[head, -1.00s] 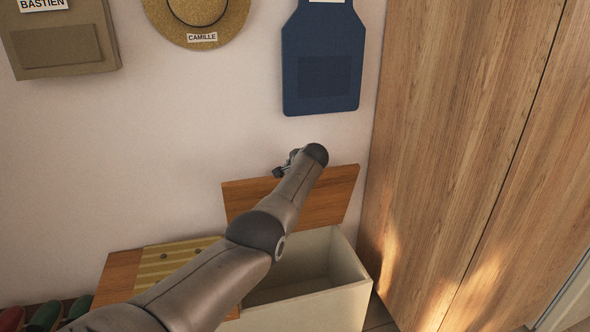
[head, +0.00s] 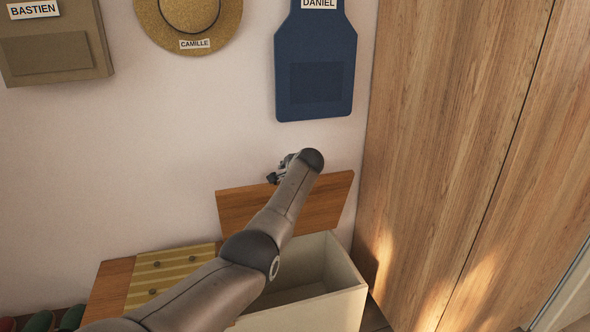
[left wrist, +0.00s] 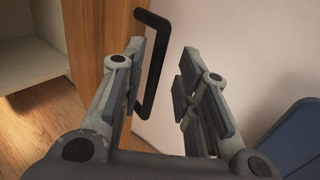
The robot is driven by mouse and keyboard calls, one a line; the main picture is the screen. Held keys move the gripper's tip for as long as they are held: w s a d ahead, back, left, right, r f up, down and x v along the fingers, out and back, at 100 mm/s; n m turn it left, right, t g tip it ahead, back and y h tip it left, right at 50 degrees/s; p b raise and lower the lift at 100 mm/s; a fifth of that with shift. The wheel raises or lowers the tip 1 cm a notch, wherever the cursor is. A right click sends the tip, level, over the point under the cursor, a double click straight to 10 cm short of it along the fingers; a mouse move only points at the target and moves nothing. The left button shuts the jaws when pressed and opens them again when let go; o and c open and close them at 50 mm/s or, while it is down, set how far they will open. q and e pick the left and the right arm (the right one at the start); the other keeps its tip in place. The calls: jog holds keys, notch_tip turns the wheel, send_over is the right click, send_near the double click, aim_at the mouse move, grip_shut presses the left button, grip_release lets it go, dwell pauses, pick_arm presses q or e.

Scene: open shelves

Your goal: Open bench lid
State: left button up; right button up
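The bench lid (head: 235,209) is a brown wooden panel, raised steeply in front of the wall. The pale bench box (head: 344,301) below it is open, with its inside showing. My left gripper (head: 283,168) is at the lid's top edge, partly hidden by my own arm. In the left wrist view, my left gripper (left wrist: 165,50) has its fingers spread. The lid's black handle (left wrist: 151,18) shows beyond and between the fingers, close to the left finger. The lid's wood (left wrist: 85,50) is at the left there. My right gripper is not in view.
A striped yellow cushion (head: 150,271) lies on the closed bench section at left. A blue apron-shaped item (head: 315,90), a straw hat (head: 230,20) and a brown bag (head: 55,50) hang above. A tall wooden cabinet (head: 450,130) stands at right.

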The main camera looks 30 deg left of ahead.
pick_arm(q)
jog(key=v, duration=1.1)
jog(key=shift+a, duration=0.15)
dwell(0.3)
